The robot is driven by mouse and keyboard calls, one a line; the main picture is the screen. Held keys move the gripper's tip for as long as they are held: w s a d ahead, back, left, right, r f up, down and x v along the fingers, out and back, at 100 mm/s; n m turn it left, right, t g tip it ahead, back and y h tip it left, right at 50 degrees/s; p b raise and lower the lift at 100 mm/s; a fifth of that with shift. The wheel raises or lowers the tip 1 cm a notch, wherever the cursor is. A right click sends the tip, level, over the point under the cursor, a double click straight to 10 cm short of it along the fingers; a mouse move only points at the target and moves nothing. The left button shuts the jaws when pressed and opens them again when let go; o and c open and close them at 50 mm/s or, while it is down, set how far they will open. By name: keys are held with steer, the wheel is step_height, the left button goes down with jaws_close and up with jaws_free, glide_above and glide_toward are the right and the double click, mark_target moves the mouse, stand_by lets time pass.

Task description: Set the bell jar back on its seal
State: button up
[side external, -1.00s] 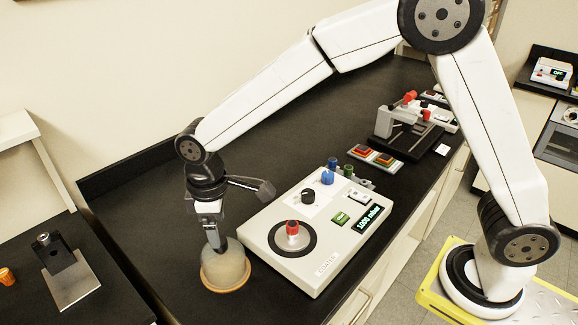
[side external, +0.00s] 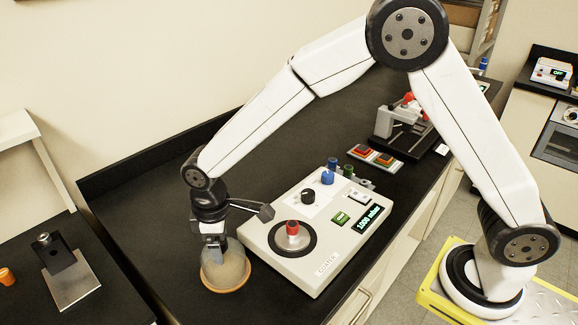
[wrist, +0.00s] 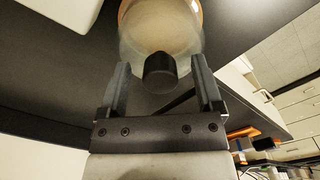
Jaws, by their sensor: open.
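The bell jar (side external: 228,268), a cloudy translucent dome, stands upright on an orange ring (side external: 213,288) on the black bench, left of the coater. In the wrist view the jar (wrist: 155,25) shows with its black top knob (wrist: 160,72). My gripper (side external: 214,246) is at the top of the jar, pointing down. In the wrist view its fingers are open, one on each side of the knob, with gaps visible. The coater (side external: 325,225) has a black round plate (side external: 264,240), which looks like the seal, with a red-topped part (side external: 292,229) at its middle.
Coloured knobs and a green display reading 1000 mbar (side external: 369,221) are on the coater. The bench behind the jar is clear. A metal stand (side external: 62,270) is on the left bench.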

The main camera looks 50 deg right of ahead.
jaws_close()
steer(key=shift+r, duration=0.2)
steer(key=shift+r, duration=0.55)
step_height(320, 180, up, 2)
steer(key=s+d+r, duration=0.5)
steer(key=s+r, duration=0.4)
steer(key=s, duration=0.4)
steer(key=shift+d+r, duration=0.15)
steer(key=shift+r, duration=0.15)
